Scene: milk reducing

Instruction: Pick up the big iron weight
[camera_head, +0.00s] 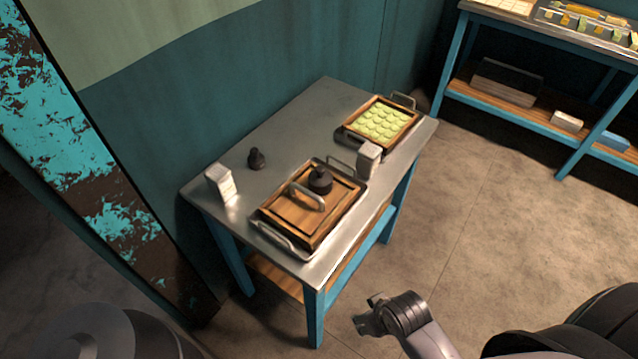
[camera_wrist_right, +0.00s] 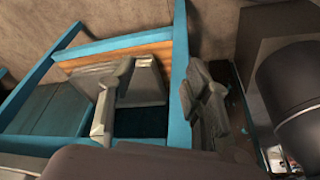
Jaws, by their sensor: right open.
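The big iron weight (camera_head: 320,181) is dark and rounded with a knob on top. It stands upright on a wooden lid (camera_head: 290,213) with a metal handle, in a metal tray on the steel table (camera_head: 285,130). A smaller dark weight (camera_head: 256,160) stands behind it to the left, directly on the table. My right gripper (camera_head: 372,315) is low in front of the table's near right side, well apart from the weight. In the right wrist view its two fingers (camera_wrist_right: 152,112) are spread with nothing held between them. My left gripper is not in view.
A second tray (camera_head: 347,140) with pale green pieces is at the table's back right. White blocks stand at the table's left (camera_head: 220,183) and between the trays (camera_head: 368,160). Another blue-legged table (camera_head: 560,45) is at upper right. The floor (camera_head: 480,220) between is clear.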

